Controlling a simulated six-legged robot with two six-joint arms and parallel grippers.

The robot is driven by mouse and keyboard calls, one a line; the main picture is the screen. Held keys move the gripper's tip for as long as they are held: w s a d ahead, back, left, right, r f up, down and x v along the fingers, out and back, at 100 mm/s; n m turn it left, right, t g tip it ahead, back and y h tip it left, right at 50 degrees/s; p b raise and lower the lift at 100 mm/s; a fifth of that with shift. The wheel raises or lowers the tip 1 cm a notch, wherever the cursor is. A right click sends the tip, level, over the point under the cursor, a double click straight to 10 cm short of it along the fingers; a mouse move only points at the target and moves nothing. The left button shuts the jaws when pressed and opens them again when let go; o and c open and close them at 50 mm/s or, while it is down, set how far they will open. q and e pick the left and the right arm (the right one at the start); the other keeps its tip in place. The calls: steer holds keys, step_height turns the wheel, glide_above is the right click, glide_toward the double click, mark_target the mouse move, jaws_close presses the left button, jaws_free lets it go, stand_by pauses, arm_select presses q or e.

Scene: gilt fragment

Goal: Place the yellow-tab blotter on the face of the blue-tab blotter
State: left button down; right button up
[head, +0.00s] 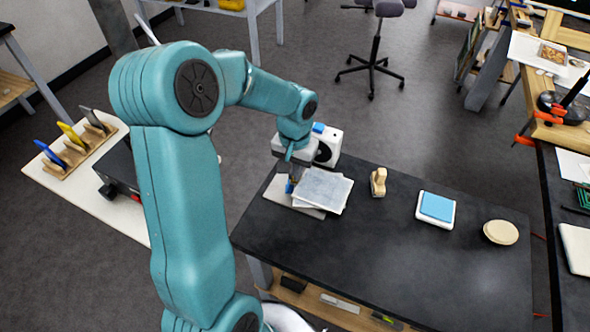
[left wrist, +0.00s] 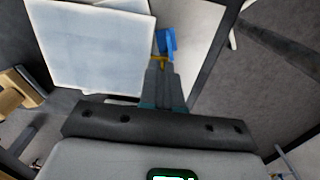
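My left gripper (head: 291,181) is at the left edge of the pale blotters on the dark bench. In the left wrist view its fingers (left wrist: 162,72) look shut, with a bit of yellow tab (left wrist: 158,60) at their tips. The top pale square sheet (head: 325,188), also in the left wrist view (left wrist: 92,45), appears to be the yellow-tab blotter. A blue tab (left wrist: 166,41) shows just beyond the fingertips and beside the gripper in the head view. Under the top sheet, another pale sheet and a white board (left wrist: 203,35) show partly. Their contact is unclear. My right gripper is not in view.
A white device (head: 328,146) stands behind the blotters. A rack (head: 72,152) of coloured-handled tools stands far left. The bench front is clear.

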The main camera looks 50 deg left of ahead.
arm_select(q)
steer(key=shift+f, duration=0.2)
steer(key=c, duration=1.4)
jaws_free()
steer(key=shift+o, duration=0.2)
step_height(320, 180, up, 12)
steer(key=shift+r+p, duration=0.15)
steer(key=shift+p, duration=0.15)
steer(key=shift+s, duration=0.1)
